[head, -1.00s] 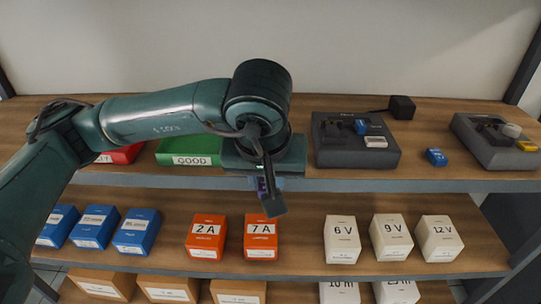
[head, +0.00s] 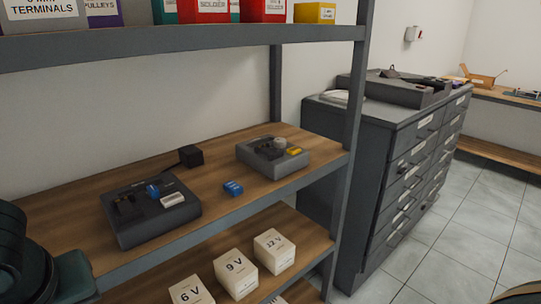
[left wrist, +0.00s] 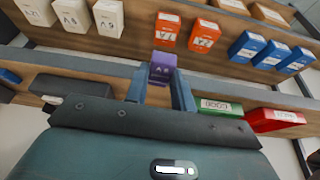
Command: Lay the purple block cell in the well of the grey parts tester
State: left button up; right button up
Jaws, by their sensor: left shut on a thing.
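The purple block cell (left wrist: 161,66) is between the two fingers of my left gripper (left wrist: 160,78) in the left wrist view. The gripper is shut on it, and a white marking shows on the cell. My right gripper is not in view.
A loose blue block (head: 233,188) lies between the testers, with a black cube (head: 190,156) behind. White voltage boxes (head: 236,274) stand on the shelf below. A shelf post (head: 350,150) and a grey drawer cabinet (head: 375,185) stand to the right. An upper shelf (head: 190,42) hangs above.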

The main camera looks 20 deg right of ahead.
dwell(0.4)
